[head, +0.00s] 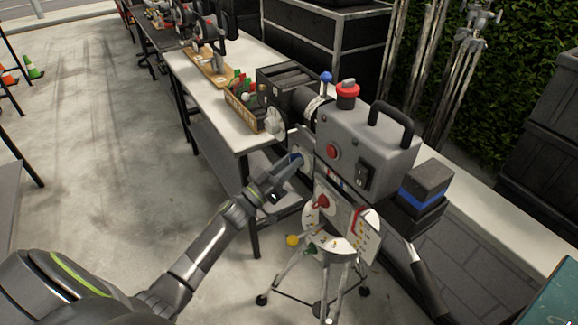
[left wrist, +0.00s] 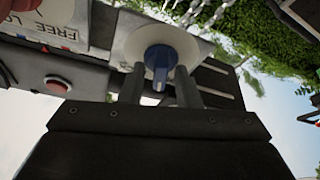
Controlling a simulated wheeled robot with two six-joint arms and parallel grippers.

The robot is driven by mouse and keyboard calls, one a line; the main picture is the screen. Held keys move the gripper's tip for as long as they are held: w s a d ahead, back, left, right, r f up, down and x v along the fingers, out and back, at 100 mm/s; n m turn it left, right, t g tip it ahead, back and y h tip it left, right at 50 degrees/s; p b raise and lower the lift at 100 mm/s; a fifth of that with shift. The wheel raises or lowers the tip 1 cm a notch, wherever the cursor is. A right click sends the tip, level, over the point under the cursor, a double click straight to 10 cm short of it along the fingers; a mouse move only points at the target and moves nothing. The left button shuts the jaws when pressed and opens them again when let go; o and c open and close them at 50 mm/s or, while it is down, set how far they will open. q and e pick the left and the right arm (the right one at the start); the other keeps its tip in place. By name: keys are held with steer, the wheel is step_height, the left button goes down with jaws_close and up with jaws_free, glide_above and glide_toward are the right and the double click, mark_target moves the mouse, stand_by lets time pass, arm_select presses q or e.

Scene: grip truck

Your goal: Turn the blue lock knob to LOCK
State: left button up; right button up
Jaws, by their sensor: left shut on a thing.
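The blue lock knob (left wrist: 158,58) sits on a round white dial plate (left wrist: 130,42) in the left wrist view. Its pointer bar lies between the fingers of my left gripper (left wrist: 159,72), which is shut on it. In the head view my left gripper (head: 291,164) reaches the left side of the grey camera box (head: 345,140), and only a bit of blue shows there. A white label panel (left wrist: 55,28) with "FREE" and a partly cut-off "LOCK" is at the upper left in the left wrist view. My right gripper is not in view.
The camera stands on a tripod (head: 338,275) with a white ring and a red knob (head: 321,202) below the box. A long white table (head: 205,90) with a crate (head: 245,105) and gear is behind it. Open concrete floor (head: 90,130) lies to the left.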

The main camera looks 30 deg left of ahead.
arm_select(q)
steer(key=shift+f+m+g+h+b, duration=0.1)
steer(key=shift+m+g+h+b, duration=0.75)
steer(key=shift+m, duration=1.5)
steer(key=shift+r+m+g+h+b, duration=0.1)
steer(key=shift+m+g+h+b, duration=0.45)
steer(key=shift+m+h, duration=1.25)
steer(key=shift+f+m+g+h+b, duration=0.1)
steer(key=shift+m+g+h+b, duration=0.45)
steer(key=shift+m, duration=2.4)
steer(key=o, duration=0.6)
steer(key=b+v, duration=0.5)
steer(key=v, duration=1.2)
steer(key=shift+s+a+r, duration=0.25)
steer(key=shift+a+r, duration=0.05)
